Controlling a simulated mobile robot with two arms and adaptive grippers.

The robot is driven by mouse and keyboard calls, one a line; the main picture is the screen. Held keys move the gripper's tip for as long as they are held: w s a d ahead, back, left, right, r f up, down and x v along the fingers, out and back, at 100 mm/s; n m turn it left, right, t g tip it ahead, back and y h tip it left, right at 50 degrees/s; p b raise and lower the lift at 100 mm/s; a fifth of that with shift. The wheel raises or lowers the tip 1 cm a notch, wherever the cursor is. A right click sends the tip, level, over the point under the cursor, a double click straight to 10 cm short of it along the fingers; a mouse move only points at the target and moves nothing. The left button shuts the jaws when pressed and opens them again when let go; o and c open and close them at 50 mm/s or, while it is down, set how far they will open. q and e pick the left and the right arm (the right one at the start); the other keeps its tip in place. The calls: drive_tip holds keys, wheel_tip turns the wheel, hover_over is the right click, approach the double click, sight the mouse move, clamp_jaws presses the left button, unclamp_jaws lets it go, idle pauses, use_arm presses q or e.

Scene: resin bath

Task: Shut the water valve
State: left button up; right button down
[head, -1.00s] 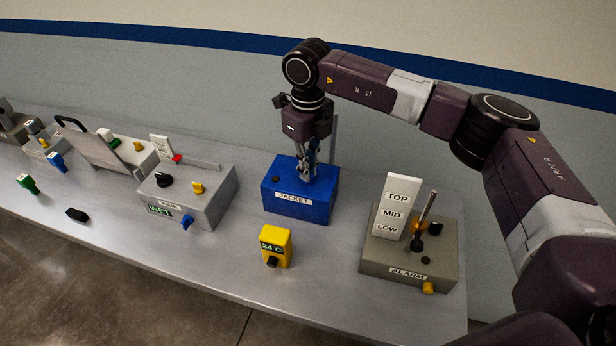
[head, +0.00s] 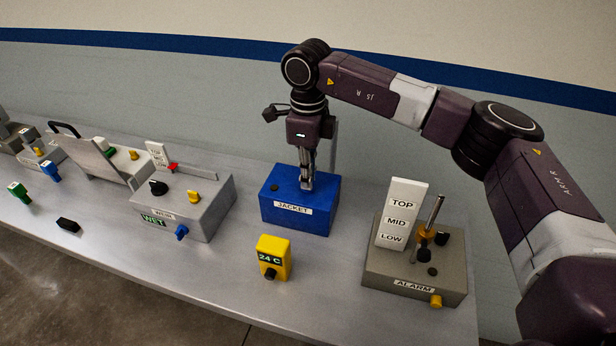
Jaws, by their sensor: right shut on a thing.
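The blue box labelled JACKET (head: 285,222) stands on the bench in the middle of the head view. My right gripper (head: 307,184) points straight down onto its top and is shut on a small part there. The fingers hide most of that part, so I cannot tell its shape or which way it is turned. A dark round spot shows on the box top to the left of the fingers. No label in view names a water valve. My left gripper is not in view.
A grey ALARM box (head: 375,262) with a TOP/MID/LOW plate stands right. A yellow 24 C meter (head: 273,258) stands in front. A grey box labelled WET (head: 215,222) with knobs stands left. A black block (head: 68,225) and green (head: 19,191) and blue (head: 50,170) pieces lie further left.

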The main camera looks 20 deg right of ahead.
drive_tip(key=shift+r, duration=0.1)
drive_tip(key=c, duration=2.1)
unclamp_jaws()
wheel_tip(320, 180, up, 12)
drive_tip(key=shift+f, duration=0.1)
